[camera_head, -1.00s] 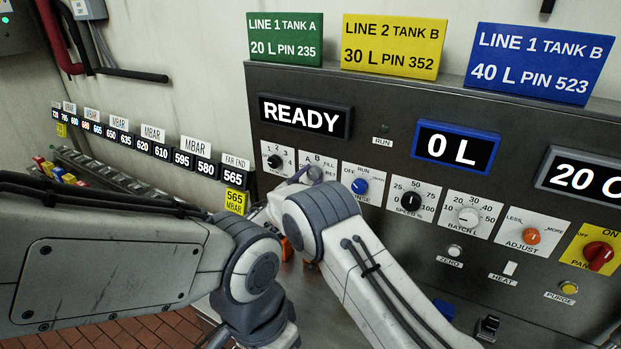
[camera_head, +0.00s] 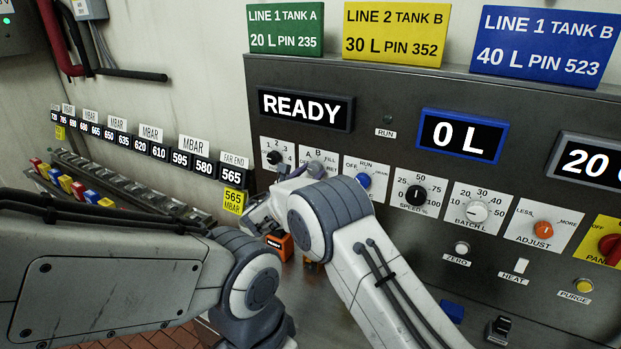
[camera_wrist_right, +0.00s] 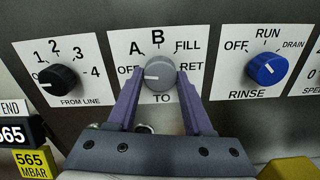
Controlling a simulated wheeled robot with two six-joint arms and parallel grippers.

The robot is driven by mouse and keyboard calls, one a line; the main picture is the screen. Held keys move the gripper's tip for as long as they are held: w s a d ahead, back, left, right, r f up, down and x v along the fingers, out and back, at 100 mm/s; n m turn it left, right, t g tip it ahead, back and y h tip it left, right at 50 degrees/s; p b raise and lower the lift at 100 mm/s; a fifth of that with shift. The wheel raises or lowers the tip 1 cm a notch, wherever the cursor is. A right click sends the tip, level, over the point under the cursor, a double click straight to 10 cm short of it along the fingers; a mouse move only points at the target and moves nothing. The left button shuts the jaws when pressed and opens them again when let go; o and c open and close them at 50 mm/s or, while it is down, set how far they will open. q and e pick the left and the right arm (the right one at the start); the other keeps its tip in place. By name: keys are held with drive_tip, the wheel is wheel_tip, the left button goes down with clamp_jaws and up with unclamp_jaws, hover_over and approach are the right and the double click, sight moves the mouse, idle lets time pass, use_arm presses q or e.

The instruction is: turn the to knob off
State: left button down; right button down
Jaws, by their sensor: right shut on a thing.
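The TO knob (camera_wrist_right: 160,67) is grey and round, on a white plate marked OFF, A, B, FILL and RET. In the right wrist view its white pointer mark points left, toward OFF. My right gripper (camera_wrist_right: 160,79) is shut on it, with a purple finger on each side. In the head view the TO knob (camera_head: 317,169) shows above my right arm, which hides much of the plate and most of my right gripper (camera_head: 304,171). My left arm's gripper does not show.
The black FROM LINE knob (camera_wrist_right: 58,78) is close on the left and the blue RINSE knob (camera_wrist_right: 266,68) close on the right. An orange block (camera_head: 279,245) is below, partly behind my arm. Colored blocks (camera_head: 79,190) sit along the left wall.

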drive_tip(key=shift+n, duration=0.8)
drive_tip(key=shift+c, duration=1.5)
unclamp_jaws()
drive_tip(key=b+v, duration=0.4)
drive_tip(key=v, duration=0.6)
drive_tip(key=shift+s+a, duration=0.15)
drive_tip(key=shift+s, duration=0.1)
